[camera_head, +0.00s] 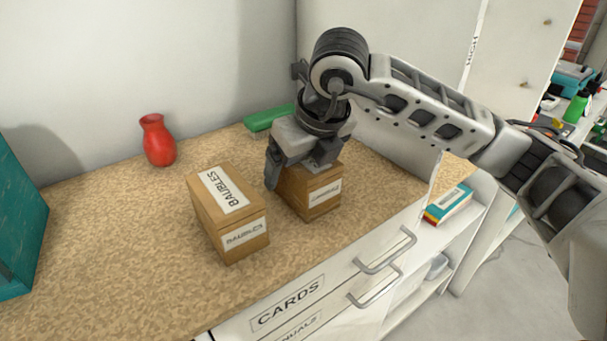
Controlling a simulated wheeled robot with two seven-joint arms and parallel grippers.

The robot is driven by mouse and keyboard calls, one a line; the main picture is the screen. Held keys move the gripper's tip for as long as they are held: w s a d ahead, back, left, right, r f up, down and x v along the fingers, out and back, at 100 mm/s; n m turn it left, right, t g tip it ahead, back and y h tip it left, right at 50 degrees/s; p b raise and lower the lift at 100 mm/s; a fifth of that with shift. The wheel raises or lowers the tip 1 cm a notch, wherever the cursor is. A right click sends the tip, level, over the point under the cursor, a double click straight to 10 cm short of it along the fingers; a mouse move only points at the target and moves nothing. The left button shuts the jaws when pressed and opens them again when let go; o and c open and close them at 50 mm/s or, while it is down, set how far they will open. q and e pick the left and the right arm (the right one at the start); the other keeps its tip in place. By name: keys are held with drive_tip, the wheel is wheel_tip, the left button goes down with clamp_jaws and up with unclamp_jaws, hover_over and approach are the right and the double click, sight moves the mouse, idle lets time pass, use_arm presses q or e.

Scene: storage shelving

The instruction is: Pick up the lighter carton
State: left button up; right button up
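Two brown cartons stand side by side on the speckled countertop. The left carton (228,218) is labelled "BAUBLES" on its top and front. The right carton (318,197) has a white front label too small to read. My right gripper (296,178) comes down from above over the right carton, with one finger at its left side. The gripper hides most of that carton's top. The other finger is hard to make out, so I cannot tell whether the gripper holds the carton. My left gripper is not in view.
A red vase (158,140) stands at the back of the countertop (110,240), and a green object (268,118) lies behind the right carton. A teal box (18,222) is at the left edge. Drawers with handles (385,252) are below, and a coloured box (448,204) lies on a lower shelf.

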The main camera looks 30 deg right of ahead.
drive_tip(key=shift+f+b, duration=0.25)
drive_tip(key=shift+b, duration=0.2)
idle(0.3)
drive_tip(key=c, duration=1.1)
drive_tip(key=shift+r, duration=0.1)
